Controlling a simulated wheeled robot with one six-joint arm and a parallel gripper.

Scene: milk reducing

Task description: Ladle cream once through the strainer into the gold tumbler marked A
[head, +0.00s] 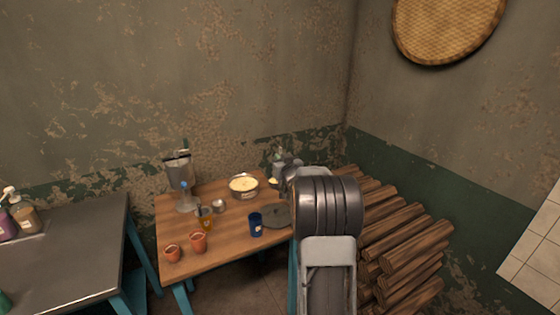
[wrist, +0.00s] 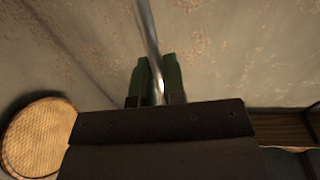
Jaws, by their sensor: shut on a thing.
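My gripper (wrist: 156,74) is shut on a thin shiny metal rod (wrist: 148,30), which looks like the ladle's handle; the ladle's bowl is out of the wrist view. In the head view, my arm hides most of the gripper at the table's right end. A pot of pale cream (head: 243,185) stands at the back of the wooden table. The gold tumbler (head: 206,221) stands left of the middle, with a pale mark on its side, too small to read. I cannot clearly make out the strainer.
A blue tumbler (head: 256,225), a small metal cup (head: 218,206), two clay cups (head: 198,243) and a dark round lid (head: 277,215) share the wooden table (head: 228,247). Stacked logs (head: 400,235) lie right of my arm.

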